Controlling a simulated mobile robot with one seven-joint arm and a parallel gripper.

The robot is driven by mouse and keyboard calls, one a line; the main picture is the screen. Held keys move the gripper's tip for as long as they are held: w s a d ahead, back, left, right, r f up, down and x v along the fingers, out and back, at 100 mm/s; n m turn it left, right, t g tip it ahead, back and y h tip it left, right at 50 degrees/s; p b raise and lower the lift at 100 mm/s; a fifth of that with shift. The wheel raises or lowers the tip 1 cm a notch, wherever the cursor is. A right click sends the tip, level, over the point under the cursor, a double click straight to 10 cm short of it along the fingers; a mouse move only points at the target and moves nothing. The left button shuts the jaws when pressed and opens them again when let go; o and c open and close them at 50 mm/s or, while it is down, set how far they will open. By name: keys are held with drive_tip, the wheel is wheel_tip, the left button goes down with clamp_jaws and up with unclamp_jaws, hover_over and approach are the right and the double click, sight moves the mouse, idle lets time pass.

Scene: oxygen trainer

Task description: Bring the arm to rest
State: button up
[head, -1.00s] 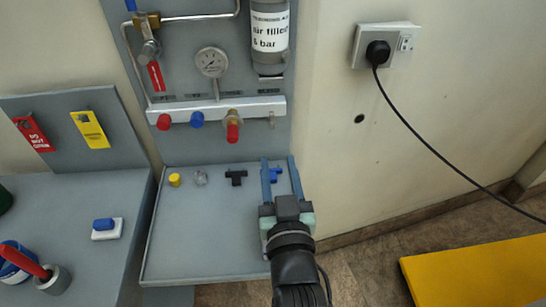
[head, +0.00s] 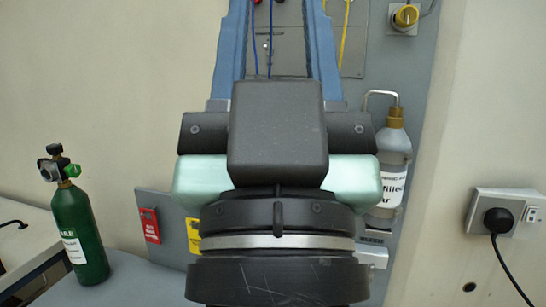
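My gripper (head: 278,30) fills the middle of the head view, close to the camera. Its two blue fingers run up past the top edge, so their tips are cut off. The visible parts of the fingers stand well apart, with nothing seen held between them. The grey panel and blue cables show through the gap. The dark wrist below it hides much of the panel and the bench.
A green cylinder (head: 80,235) stands on the grey bench at left. Red (head: 150,225) and yellow (head: 194,236) tags hang on a low board. A grey labelled bottle (head: 391,165) is on the panel at right. A wall socket (head: 505,215) holds a black plug.

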wheel_tip(320, 180, up, 17)
drive_tip(key=p, duration=1.6)
drive_tip(key=shift+s+a, duration=0.15)
drive_tip(key=shift+s, duration=0.1)
